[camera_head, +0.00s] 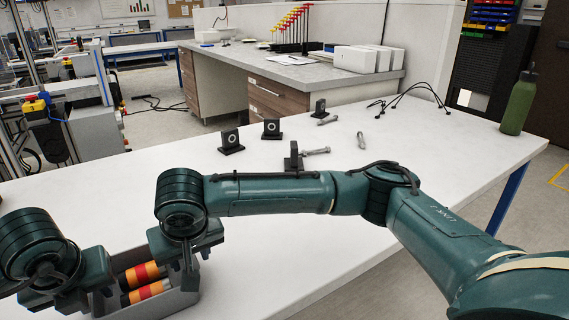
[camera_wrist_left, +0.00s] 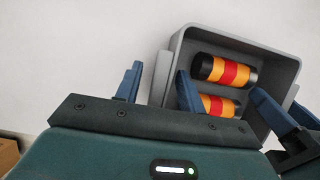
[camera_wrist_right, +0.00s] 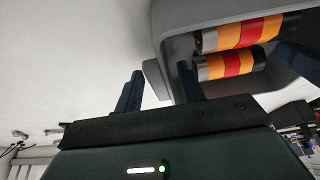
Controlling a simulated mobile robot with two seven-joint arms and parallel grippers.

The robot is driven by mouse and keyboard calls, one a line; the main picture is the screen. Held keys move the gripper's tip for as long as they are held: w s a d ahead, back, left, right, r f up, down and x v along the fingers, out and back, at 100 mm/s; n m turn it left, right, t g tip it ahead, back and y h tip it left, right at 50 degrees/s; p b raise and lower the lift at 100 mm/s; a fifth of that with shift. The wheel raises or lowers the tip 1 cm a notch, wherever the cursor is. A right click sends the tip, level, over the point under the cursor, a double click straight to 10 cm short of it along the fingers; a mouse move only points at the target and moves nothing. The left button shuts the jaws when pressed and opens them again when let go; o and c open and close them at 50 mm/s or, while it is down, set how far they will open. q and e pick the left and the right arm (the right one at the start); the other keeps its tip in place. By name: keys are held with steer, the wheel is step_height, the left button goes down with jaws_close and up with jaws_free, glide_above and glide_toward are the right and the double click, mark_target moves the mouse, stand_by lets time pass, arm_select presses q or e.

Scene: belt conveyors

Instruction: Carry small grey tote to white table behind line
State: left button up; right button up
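The small grey tote (camera_head: 185,303) is at the near left of the white table in the head view. Two cylinders banded orange and red (camera_head: 143,275) lie inside it. My left gripper (camera_head: 75,290) is at its left end. In the left wrist view, its blue fingers stand either side of the tote's end wall (camera_wrist_left: 163,75), with a gap on the outer side. My right gripper (camera_head: 187,265) is at the opposite end. In the right wrist view, its fingers also straddle the end wall (camera_wrist_right: 158,80), apart from each other. The tote's underside is hidden.
Black bracket blocks (camera_head: 231,141) and bolts (camera_head: 316,151) lie mid-table. A green bottle (camera_head: 518,103) and black cables (camera_head: 412,97) are at the right. A counter with white boxes (camera_head: 362,59) stands behind. The table front is clear beneath my right arm.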

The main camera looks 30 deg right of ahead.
steer(key=shift+r, duration=0.2)
arm_select(q)
steer(key=v, duration=1.2)
arm_select(e)
steer(key=v, duration=1.1)
steer(key=shift+s+r, duration=0.25)
arm_select(q)
steer(key=shift+s+f, duration=0.1)
steer(key=shift+s, duration=0.05)
arm_select(e)
steer(key=shift+s, duration=0.1)
